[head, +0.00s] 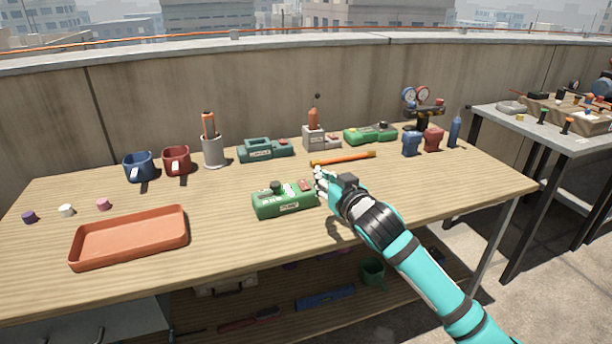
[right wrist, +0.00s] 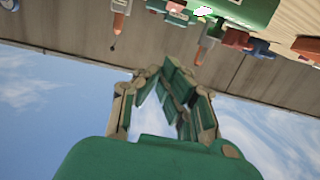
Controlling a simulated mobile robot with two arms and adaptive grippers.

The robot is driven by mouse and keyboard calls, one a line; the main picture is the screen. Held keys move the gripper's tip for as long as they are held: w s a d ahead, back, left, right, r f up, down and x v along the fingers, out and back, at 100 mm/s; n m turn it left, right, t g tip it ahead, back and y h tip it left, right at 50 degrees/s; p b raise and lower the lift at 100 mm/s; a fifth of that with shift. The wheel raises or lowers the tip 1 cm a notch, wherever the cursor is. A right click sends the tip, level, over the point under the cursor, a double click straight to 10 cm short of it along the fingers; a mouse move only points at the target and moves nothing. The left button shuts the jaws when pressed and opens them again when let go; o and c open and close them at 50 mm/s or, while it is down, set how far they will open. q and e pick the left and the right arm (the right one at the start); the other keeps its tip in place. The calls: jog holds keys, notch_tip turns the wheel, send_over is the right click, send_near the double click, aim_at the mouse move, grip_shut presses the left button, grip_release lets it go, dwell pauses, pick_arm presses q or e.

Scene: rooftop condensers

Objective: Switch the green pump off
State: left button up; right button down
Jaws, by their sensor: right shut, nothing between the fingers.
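A green control box (head: 283,203) with a pale label stands near the front middle of the table. It has a dark knob and a reddish switch on top; the label and switch position are too small to read. My right gripper (head: 319,182) is shut and empty, just right of the box's right end near the reddish switch; I cannot tell if it touches. In the right wrist view its fingers (right wrist: 172,70) come together, and a green box (right wrist: 245,10) shows at the top edge. My left gripper is not in view.
Behind stand a dark green box (head: 264,150), another green box (head: 370,134) and a grey box (head: 314,138). An orange-handled tool (head: 343,158) lies behind my gripper. An orange tray (head: 130,240) and two mugs are at left. The table's right front is clear.

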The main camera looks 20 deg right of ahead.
send_over(306, 185)
jog(key=s, duration=0.2)
jog(key=shift+w+f+b, duration=0.2)
jog(key=shift+f+b, duration=0.2)
jog(key=shift+f, duration=0.2)
jog(key=f, duration=0.1)
jog(key=w+f, duration=0.1)
jog(key=f, duration=0.1)
jog(key=shift+b, duration=0.4)
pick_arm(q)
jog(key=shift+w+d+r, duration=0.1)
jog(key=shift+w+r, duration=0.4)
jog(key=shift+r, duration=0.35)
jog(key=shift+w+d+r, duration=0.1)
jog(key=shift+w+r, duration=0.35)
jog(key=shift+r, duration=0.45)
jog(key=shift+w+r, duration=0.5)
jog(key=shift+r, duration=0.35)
pick_arm(e)
jog(key=shift+f, duration=0.55)
